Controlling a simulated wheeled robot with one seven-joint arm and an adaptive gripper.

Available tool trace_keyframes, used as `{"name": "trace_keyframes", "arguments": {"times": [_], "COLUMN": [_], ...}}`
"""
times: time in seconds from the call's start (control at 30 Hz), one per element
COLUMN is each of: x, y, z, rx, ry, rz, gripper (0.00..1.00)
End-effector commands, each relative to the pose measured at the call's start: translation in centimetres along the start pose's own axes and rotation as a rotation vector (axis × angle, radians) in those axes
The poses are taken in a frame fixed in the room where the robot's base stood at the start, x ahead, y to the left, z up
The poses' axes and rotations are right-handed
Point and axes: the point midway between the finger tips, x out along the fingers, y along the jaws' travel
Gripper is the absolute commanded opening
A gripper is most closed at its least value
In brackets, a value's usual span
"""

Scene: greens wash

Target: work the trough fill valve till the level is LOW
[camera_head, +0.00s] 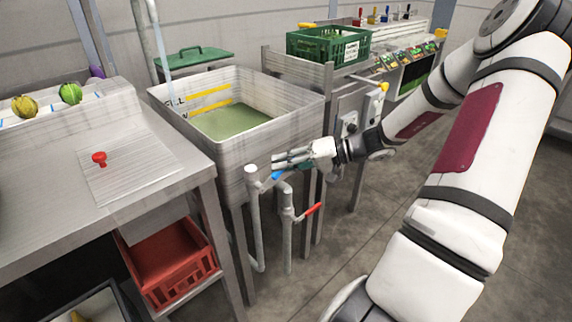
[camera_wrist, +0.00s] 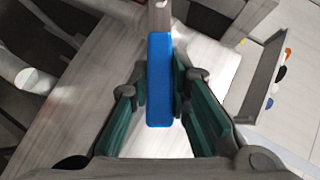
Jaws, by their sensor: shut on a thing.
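The grey trough (camera_head: 290,127) holds greenish water (camera_head: 228,122). Its inner wall has two yellow level bars with partly readable lettering. The water surface lies close to the lower bar (camera_head: 206,107). A blue valve handle (camera_head: 277,175) sits on piping at the trough's front; in the wrist view the handle (camera_wrist: 159,92) lies lengthwise between my fingers. My gripper (camera_head: 284,164) is shut on the blue handle, and its fingers (camera_wrist: 160,82) flank it on both sides. A second valve with a red handle (camera_head: 313,209) stands on the piping to the right and lower.
A steel bench (camera_head: 150,195) with a red knob (camera_head: 99,158) is at left, a red crate (camera_head: 165,262) below it. A green crate (camera_head: 328,45) and a control panel (camera_head: 402,62) stand behind. Floor at front right is clear beside my arm.

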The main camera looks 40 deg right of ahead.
Motion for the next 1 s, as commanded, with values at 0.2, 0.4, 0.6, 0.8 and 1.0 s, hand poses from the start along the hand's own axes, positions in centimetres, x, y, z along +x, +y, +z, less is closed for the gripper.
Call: {"name": "trace_keyframes", "arguments": {"times": [0.2, 0.4, 0.6, 0.8, 1.0], "x": [-0.08, -0.07, -0.07, -0.04, -0.04], "y": [-0.28, -0.30, -0.28, -0.33, -0.39], "z": [0.01, 0.02, 0.02, 0.01, 0.01], "rx": [-0.037, -0.043, -0.042, -0.042, -0.041], "ry": [0.001, 0.002, 0.002, 0.001, 0.001], "rz": [0.040, 0.047, 0.047, 0.045, 0.044], "gripper": [0.00, 0.00, 0.00, 0.38, 0.38]}}
